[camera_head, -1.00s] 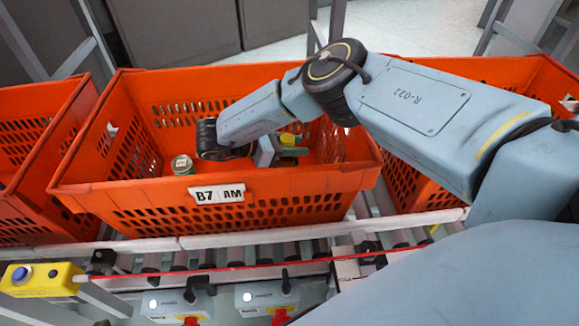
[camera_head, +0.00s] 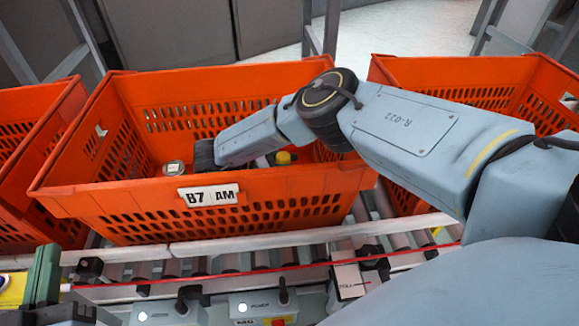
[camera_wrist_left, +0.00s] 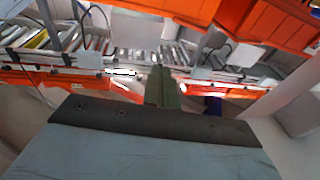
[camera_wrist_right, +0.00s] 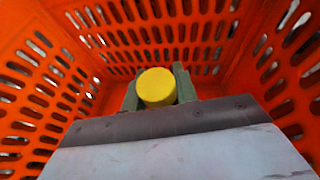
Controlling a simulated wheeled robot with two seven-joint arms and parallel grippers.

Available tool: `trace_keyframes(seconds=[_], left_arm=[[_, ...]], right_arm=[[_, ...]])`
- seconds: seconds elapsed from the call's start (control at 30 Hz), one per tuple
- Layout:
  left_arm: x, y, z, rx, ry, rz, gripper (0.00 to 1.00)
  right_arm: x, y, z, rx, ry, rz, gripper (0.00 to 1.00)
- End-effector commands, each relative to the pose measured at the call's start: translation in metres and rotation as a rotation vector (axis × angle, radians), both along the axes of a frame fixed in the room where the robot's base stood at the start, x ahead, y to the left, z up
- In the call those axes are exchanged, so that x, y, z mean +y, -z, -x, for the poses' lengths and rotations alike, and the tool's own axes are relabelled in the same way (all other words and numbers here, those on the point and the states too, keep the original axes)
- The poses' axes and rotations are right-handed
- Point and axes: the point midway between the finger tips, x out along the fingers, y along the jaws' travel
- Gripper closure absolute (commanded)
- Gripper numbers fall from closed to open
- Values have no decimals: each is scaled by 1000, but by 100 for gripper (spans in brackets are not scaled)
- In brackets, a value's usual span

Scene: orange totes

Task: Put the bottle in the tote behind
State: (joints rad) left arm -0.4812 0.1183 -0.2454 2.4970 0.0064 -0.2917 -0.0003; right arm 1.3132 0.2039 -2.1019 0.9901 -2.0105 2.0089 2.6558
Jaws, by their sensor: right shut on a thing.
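My right gripper (camera_wrist_right: 157,92) is shut on the bottle, whose yellow cap (camera_wrist_right: 155,87) shows between the green fingers in the right wrist view. In the head view the yellow cap (camera_head: 283,157) shows just above the front rim of the middle orange tote (camera_head: 110,196), labelled B7 AM. The bottle's body is hidden, and the gripper is down inside this tote. My left gripper (camera_head: 42,277) is at the lower left of the head view, in front of the totes. In the left wrist view its green fingers (camera_wrist_left: 163,88) are together and empty.
A can (camera_head: 175,168) stands in the middle tote, left of my right gripper. Orange totes flank it on the left (camera_head: 30,200) and right (camera_head: 400,72). A roller conveyor (camera_head: 230,257) runs in front, with switch boxes (camera_head: 262,304) below.

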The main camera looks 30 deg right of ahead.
Motion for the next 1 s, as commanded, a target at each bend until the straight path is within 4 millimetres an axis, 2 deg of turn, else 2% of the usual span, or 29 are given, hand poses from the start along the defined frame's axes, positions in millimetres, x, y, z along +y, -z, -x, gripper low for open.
trace_keyframes(seconds=[0.2, 0.67, 0.7, 0.83, 1.0], left_arm=[[-2, -15, 3, -88, 6, 28, 100], [-2, -20, 4, -122, 8, 38, 100], [-2, -21, 4, -125, 7, 39, 100], [-2, -21, 4, -124, 7, 39, 100], [-2, -21, 4, -123, 8, 39, 100]], right_arm=[[0, 4, 0, -1, 2, 1, 100], [0, 7, 0, -1, 2, 1, 100], [0, 7, 0, 0, 1, 0, 66], [0, 7, 0, 0, 0, 0, 49], [0, 7, 0, 0, 0, 0, 49]])
